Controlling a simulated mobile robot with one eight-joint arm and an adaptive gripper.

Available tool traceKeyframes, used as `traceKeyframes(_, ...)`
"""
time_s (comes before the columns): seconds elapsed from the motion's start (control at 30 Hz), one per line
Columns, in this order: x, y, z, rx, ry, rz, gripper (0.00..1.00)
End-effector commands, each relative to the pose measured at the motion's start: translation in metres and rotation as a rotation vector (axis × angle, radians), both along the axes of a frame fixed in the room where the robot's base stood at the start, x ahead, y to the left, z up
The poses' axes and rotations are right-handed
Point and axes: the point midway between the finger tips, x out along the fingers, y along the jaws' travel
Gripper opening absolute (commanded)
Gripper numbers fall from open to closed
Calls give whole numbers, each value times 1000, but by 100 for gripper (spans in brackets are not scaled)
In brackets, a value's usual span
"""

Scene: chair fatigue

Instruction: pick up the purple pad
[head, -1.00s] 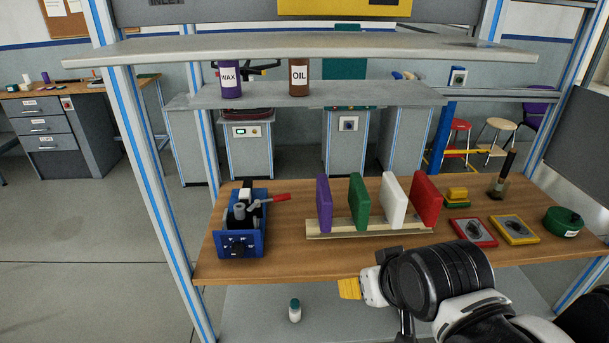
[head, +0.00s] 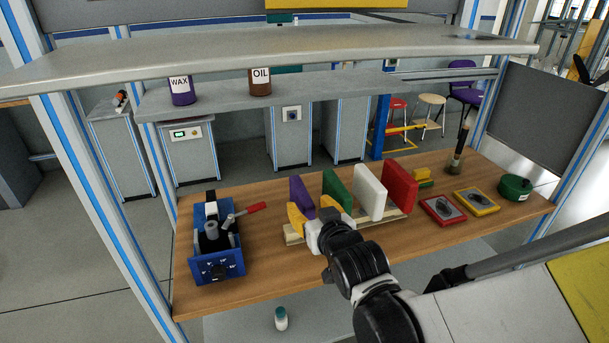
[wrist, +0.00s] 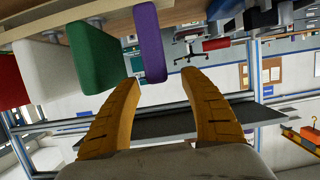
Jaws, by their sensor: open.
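The purple pad (head: 302,194) stands upright at the left end of a row of pads on a pale wooden rack (head: 292,234). My gripper (head: 312,211) is open in front of it, its yellow fingers near the pad's lower part in the head view. In the wrist view, the purple pad (wrist: 149,42) shows beyond the gap between my open fingers (wrist: 160,90), nearer the left finger. Nothing is between the fingertips. The fingers partly hide the pad in the head view, and I cannot tell whether they touch it.
The green pad (head: 337,189) stands just right of the purple one, then white (head: 369,190) and red (head: 399,186) pads. A blue device (head: 218,262) with a red-handled lever stands to the left. A shelf (head: 280,50) spans overhead.

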Motion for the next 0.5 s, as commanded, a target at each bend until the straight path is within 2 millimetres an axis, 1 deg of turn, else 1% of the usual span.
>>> traceKeyframes(0.03, 7, 2, -5, 0, 0, -1, 52)
traceKeyframes(0.1, 14, 4, -6, -1, 1, -1, 52)
traceKeyframes(0.33, 29, 7, -12, -1, 1, -1, 52)
traceKeyframes(0.5, 55, 13, -21, -1, 2, -1, 52)
